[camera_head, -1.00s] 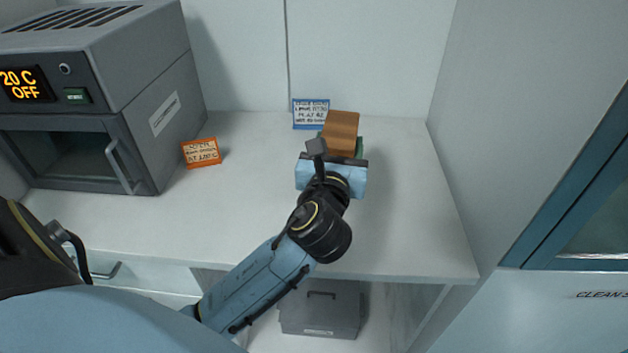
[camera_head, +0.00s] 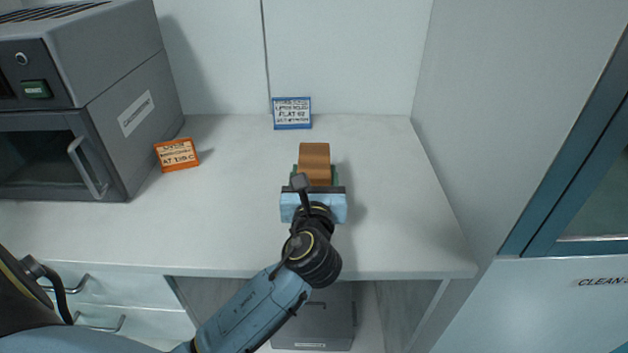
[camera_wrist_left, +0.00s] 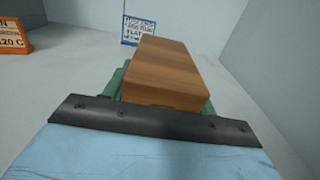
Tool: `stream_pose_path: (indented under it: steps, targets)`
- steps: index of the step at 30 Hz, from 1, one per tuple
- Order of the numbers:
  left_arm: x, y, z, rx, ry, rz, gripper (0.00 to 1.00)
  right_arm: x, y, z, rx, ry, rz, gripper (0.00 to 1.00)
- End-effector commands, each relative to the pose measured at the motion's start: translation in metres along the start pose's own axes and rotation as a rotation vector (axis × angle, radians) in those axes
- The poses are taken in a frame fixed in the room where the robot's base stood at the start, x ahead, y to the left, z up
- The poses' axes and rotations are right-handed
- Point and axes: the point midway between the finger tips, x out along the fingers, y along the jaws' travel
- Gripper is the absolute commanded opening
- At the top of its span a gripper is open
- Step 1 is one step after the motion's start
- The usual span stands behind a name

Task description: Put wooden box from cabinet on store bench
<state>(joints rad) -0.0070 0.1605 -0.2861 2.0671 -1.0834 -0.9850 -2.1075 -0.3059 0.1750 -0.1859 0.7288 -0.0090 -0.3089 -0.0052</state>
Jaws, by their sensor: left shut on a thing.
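The wooden box (camera_head: 314,160) is a brown block with wood grain. It is at the front of my left gripper (camera_head: 314,178), over the white bench (camera_head: 390,215), right of the middle in the head view. In the left wrist view the wooden box (camera_wrist_left: 170,75) lies just beyond the dark gripper edge, with green finger parts (camera_wrist_left: 117,82) beside it. My left gripper is shut on the box. The gripper body hides the box's near end, and I cannot tell whether the box touches the bench. My right gripper is not in view.
A grey oven (camera_head: 120,110) stands at the left of the bench. An orange sign (camera_head: 177,155) is beside it, and a blue-edged sign (camera_head: 292,113) stands near the back wall. A grey wall panel bounds the right side. The bench around the box is clear.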

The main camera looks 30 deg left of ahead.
Motion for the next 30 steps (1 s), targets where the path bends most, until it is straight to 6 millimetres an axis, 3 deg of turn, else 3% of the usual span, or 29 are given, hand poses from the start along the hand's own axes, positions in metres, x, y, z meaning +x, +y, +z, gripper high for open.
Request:
stream_pose_path:
  steps: [11, 12, 17, 27, 30]
  targets:
    - [0.0, 0.0, -0.001, -0.001, -0.004, 0.0, 0.18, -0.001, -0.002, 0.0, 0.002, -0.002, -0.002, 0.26]
    - [0.0, 0.0, -0.003, 0.0, 0.0, 0.0, 0.58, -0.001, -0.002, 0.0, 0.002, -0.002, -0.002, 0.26]
    - [0.0, 0.0, -0.003, 0.0, -0.001, 0.0, 0.78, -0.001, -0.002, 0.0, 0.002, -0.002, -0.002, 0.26]
    - [0.0, 0.0, 0.001, -0.002, -0.002, -0.001, 0.78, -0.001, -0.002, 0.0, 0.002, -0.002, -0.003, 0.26]
    - [-0.012, -0.001, 0.0, 0.0, 0.001, -0.003, 0.78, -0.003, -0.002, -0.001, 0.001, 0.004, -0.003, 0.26]
